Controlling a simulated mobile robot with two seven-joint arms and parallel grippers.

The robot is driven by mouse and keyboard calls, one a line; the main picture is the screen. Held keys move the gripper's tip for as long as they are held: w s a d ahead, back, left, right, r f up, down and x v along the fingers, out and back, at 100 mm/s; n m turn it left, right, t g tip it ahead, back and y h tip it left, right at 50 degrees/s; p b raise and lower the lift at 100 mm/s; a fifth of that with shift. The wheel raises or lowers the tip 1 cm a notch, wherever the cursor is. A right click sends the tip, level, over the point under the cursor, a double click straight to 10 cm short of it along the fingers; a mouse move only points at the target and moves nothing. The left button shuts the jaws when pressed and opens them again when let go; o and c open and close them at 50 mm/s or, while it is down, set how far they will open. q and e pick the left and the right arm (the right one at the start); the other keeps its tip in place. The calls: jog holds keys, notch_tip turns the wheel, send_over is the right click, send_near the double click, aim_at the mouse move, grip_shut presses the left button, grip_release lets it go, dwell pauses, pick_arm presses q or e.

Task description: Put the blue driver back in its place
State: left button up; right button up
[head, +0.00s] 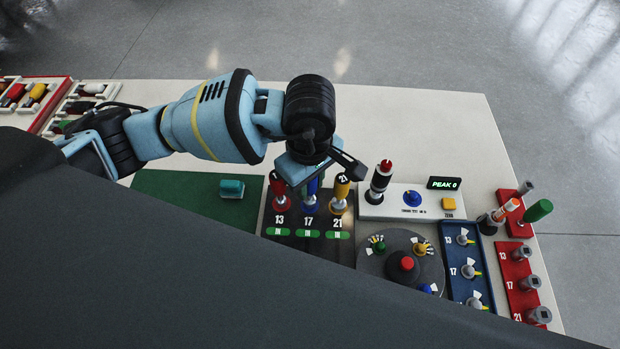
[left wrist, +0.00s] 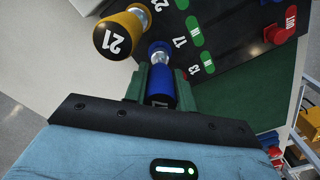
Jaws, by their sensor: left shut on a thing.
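The blue driver (head: 311,187) stands upright at the place marked 17 on the black rack (head: 307,246), between the red driver (head: 280,190) at 13 and the yellow driver (head: 341,188) at 21. The green lamp (head: 307,234) under 17 reads IN, as do those under 13 and 21. My left gripper (head: 305,172) is above the rack, shut on the blue driver's handle. In the left wrist view the blue handle (left wrist: 161,85) sits between my green finger pads, with the yellow driver (left wrist: 122,35) close by. The driver's tip is hidden. My right gripper is not in view.
A green mat (head: 185,202) with a teal block (head: 231,189) lies left of the rack. A round turntable (head: 401,260), blue tray (head: 463,264) and red rack (head: 519,268) are farther right. The white table (head: 420,130) is clear behind.

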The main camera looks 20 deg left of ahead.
pick_arm(q)
jog(key=shift+f, duration=0.4)
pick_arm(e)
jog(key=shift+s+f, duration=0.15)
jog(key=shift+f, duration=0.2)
pick_arm(q)
jog(key=o, duration=1.1)
jog(key=shift+c, duration=0.2)
jog(key=shift+r+p, duration=1.4)
jog(key=shift+r, duration=2.4)
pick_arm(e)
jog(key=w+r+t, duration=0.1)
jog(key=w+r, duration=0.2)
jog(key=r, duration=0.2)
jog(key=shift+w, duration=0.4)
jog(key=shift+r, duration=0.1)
